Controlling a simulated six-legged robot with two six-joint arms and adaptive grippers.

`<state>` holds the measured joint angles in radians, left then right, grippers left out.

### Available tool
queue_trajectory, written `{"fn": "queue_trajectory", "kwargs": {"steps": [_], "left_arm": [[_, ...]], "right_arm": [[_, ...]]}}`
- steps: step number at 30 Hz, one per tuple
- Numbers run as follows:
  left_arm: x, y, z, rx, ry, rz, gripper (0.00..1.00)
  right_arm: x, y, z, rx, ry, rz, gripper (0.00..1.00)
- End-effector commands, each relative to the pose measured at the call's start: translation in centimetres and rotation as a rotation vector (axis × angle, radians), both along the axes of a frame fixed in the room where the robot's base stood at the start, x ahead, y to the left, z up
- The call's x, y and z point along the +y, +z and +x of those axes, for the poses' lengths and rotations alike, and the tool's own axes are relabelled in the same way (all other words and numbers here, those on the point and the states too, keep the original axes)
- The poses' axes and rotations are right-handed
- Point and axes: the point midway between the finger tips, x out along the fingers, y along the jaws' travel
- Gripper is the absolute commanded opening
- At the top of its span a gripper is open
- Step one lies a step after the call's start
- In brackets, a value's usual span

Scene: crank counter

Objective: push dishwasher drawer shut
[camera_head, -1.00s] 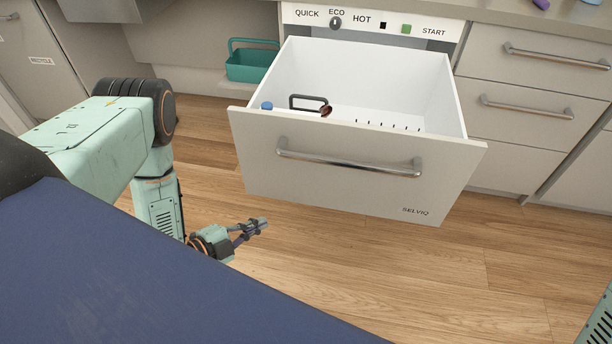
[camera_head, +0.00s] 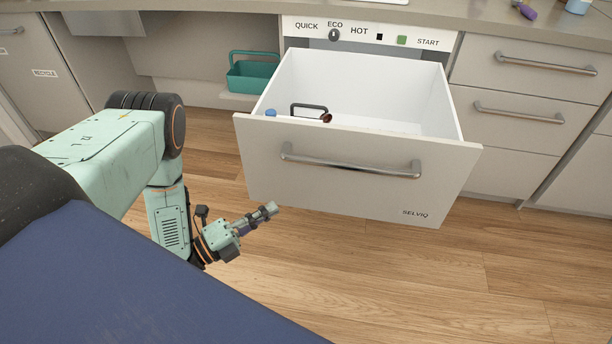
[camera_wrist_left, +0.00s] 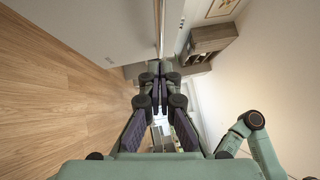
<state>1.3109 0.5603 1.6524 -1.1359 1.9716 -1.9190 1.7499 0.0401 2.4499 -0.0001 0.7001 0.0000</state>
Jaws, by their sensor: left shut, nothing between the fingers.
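The dishwasher drawer (camera_head: 350,178) stands pulled out from under the control panel (camera_head: 365,36) in the head view. Its front is pale grey with a metal bar handle (camera_head: 350,166) and the word SELVIQ. Inside are a black handle-like item, a blue-topped item and a small brown item. In the left wrist view, the fingers (camera_wrist_left: 158,70) point ahead and a pale panel fills the upper left. My right gripper is not in view.
A teal basket (camera_head: 252,74) sits on a low shelf left of the drawer. Closed drawers with bar handles (camera_head: 545,63) stand to the right. A purple-handled item (camera_head: 526,11) lies on the counter (camera_head: 480,14). The wooden floor (camera_head: 400,270) before the drawer is clear.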

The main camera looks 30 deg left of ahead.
Motion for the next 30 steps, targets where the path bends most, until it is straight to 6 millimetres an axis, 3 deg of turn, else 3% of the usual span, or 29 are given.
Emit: {"fn": "queue_trajectory", "kwargs": {"steps": [8, 22, 30], "left_arm": [[-1.3, 0.2, 2.0, -0.005, -0.003, 0.007, 0.0], [-5.1, 1.2, 8.4, -0.004, -0.005, 0.007, 0.0], [-4.2, 1.9, 11.5, -0.004, -0.002, 0.006, 0.0]], "right_arm": [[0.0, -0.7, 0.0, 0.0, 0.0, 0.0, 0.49], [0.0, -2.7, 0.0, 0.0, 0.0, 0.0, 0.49], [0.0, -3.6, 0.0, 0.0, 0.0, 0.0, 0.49]]}}
